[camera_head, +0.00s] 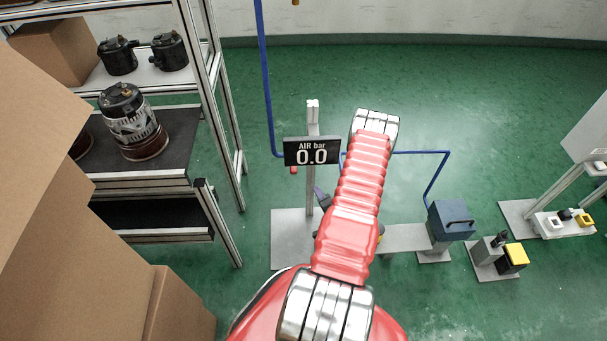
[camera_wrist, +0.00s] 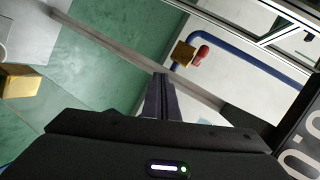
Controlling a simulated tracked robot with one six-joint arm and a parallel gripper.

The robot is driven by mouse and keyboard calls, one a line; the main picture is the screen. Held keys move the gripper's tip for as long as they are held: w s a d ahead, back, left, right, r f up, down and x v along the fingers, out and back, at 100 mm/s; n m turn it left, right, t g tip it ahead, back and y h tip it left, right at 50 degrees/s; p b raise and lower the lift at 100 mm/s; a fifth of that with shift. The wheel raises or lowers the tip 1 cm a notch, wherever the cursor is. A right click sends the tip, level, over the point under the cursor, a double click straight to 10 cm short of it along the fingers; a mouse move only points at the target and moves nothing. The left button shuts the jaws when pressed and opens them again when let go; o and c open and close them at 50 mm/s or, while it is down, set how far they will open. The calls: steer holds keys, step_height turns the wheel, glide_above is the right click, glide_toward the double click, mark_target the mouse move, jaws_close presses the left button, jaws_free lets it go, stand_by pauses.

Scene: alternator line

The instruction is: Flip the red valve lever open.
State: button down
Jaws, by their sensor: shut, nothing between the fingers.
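The red valve lever (camera_wrist: 201,55) shows in the wrist view, just right of a brass valve body (camera_wrist: 183,54) on a blue pipe. It is a small red spot in the head view (camera_head: 294,170), below the left part of the pressure display (camera_head: 312,151), which reads 0.0 bar. My gripper (camera_wrist: 164,78) is shut and empty. In the wrist view its fingertips lie below and left of the valve, apart from the lever. In the head view my arm hides most of the gripper; a dark finger part (camera_head: 321,198) shows left of the arm.
A grey post (camera_head: 313,115) carries the display beside the valve. The blue pipe (camera_head: 268,90) comes down to it and continues right to a blue-grey box (camera_head: 451,220). A shelf rack (camera_head: 222,110) and cardboard boxes (camera_head: 50,210) stand at left. Green floor is open behind.

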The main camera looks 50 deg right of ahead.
steer(key=s+r+m+t+h, duration=0.1)
steer(key=s+a+r+m+t+h, duration=0.1)
steer(key=r+m, duration=0.1)
steer(key=shift+a+m+t+h, duration=0.15)
steer(key=shift+m+t+h, duration=0.15)
steer(key=shift+t, duration=0.1)
steer(key=w+d, duration=0.3)
steer(key=w, duration=0.8)
stand_by(0.4)
steer(key=shift+w, duration=0.1)
